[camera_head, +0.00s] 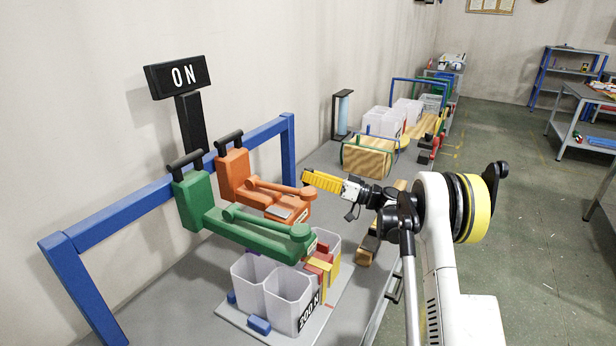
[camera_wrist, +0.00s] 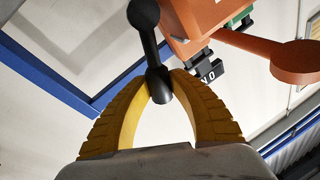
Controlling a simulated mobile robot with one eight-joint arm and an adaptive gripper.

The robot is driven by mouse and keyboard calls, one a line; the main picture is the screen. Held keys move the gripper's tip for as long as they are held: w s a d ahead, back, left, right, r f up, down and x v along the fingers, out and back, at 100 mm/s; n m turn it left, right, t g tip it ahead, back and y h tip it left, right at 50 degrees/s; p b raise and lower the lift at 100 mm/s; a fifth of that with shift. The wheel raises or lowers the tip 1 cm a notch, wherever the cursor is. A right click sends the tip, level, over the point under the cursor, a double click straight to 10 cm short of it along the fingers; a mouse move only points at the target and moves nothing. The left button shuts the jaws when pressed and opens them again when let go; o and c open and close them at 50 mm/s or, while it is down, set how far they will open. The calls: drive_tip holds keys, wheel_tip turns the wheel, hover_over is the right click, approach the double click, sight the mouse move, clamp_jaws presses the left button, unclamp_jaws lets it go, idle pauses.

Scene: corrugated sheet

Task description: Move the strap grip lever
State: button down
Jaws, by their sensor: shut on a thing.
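An orange strap grip device (camera_head: 234,168) has a long arm ending in a round knob (camera_head: 308,193). A green device (camera_head: 196,200) with a similar arm stands in front of it. My gripper (camera_head: 306,178) has yellow fingers and is beside the orange knob in the head view. In the wrist view, my gripper (camera_wrist: 161,82) is shut around the lower end of a dark, ball-ended handle (camera_wrist: 152,48). The orange body (camera_wrist: 195,18) and the orange arm with its round end (camera_wrist: 298,62) are behind it, apart from the fingers. The dark handle's position is hidden in the head view.
A blue frame (camera_head: 118,218) stands behind the devices, with an ON sign (camera_head: 182,75) above. Clear bins (camera_head: 290,299) and small coloured blocks (camera_head: 322,262) sit below. A wooden crate (camera_head: 368,158) and more bins are farther along the bench.

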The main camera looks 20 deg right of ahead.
drive_tip(key=c, duration=1.4)
unclamp_jaws()
drive_tip(key=shift+c, duration=0.2)
drive_tip(key=shift+d, duration=0.1)
drive_tip(key=v, duration=1.2)
drive_tip(key=shift+s+f, duration=0.1)
